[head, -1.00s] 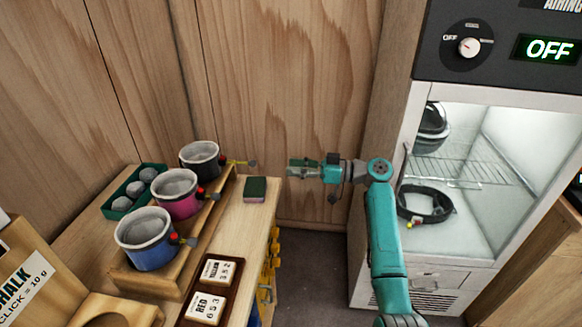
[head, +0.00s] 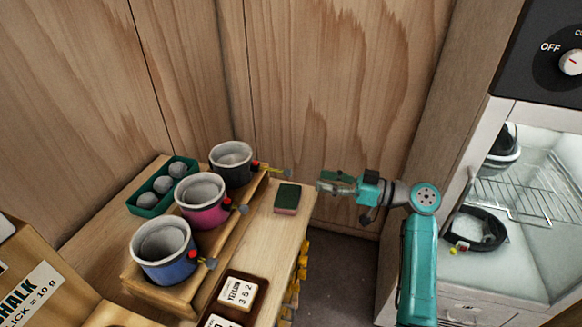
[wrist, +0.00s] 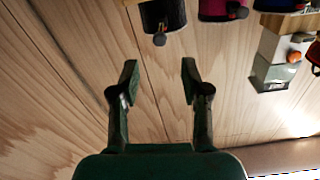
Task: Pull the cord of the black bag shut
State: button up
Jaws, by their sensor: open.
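The black bag (head: 232,168) stands upright at the far end of the stepped wooden stand, its pale rim open at the top. Its cord with a red piece and a grey-yellow end (head: 284,172) sticks out to the right, toward my gripper. My gripper (head: 322,182) is open and empty, to the right of the cord end and apart from it. In the wrist view the two fingers (wrist: 160,82) are spread with only wood wall between them. The black bag (wrist: 160,14) shows at the top edge there, with a dark cord end (wrist: 159,39) hanging below it.
A pink bag (head: 203,207) and a blue bag (head: 165,262) stand nearer on the stand (head: 200,285). A green tray (head: 148,206) with grey balls is at left. Number tiles sit in front; a drying cabinet (head: 487,110) stands at right.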

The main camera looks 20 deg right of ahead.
aim_at(290, 173)
jog(key=x, duration=1)
grip_shut()
